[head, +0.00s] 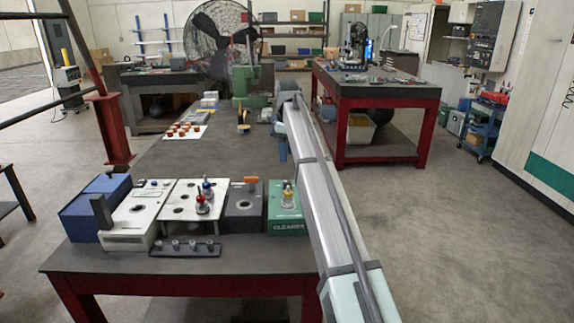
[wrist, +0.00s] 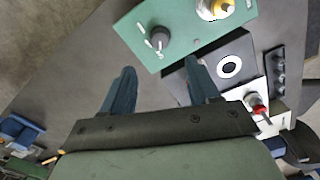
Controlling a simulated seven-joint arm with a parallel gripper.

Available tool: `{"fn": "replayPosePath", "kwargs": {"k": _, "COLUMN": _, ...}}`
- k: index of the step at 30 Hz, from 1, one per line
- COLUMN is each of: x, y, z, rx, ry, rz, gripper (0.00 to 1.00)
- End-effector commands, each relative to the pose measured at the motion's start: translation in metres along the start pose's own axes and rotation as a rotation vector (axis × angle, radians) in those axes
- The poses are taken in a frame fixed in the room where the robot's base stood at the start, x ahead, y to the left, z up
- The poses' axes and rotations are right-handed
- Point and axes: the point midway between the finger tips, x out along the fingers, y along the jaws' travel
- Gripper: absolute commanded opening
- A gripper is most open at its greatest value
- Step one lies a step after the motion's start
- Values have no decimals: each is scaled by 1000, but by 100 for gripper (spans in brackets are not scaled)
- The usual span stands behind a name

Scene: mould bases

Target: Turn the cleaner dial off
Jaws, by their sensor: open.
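The green cleaner box (head: 277,219) stands at the right end of the row on the near bench, with CLEANER lettered on its front. In the wrist view its green top (wrist: 128,28) carries a dark grey round dial (wrist: 160,38) with white marks beside it. The dial's setting is too small to read. A yellow and white fitting (wrist: 214,9) sits on the same top. My gripper (wrist: 158,76) is open and empty, with its blue fingers apart and the dial ahead of the gap between them. In the head view the blue fingers (head: 281,149) show beyond the box.
A dark grey block (head: 245,213) and a white plate with red and blue fittings (head: 180,212) stand left of the cleaner box. A black strip with several knobs (head: 184,250) lies in front. The bench middle (head: 180,160) is clear.

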Motion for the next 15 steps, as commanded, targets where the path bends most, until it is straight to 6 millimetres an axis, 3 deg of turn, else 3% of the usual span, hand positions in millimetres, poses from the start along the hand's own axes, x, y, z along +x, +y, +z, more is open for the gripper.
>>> {"fn": "replayPosePath", "kwargs": {"k": 6, "x": -24, "y": 1, "z": 0, "rx": 0, "ry": 0, "rz": 1, "gripper": 60}}
{"fn": "replayPosePath", "kwargs": {"k": 15, "x": -30, "y": 0, "z": 0, "rx": 0, "ry": 0, "rz": 0, "gripper": 60}}
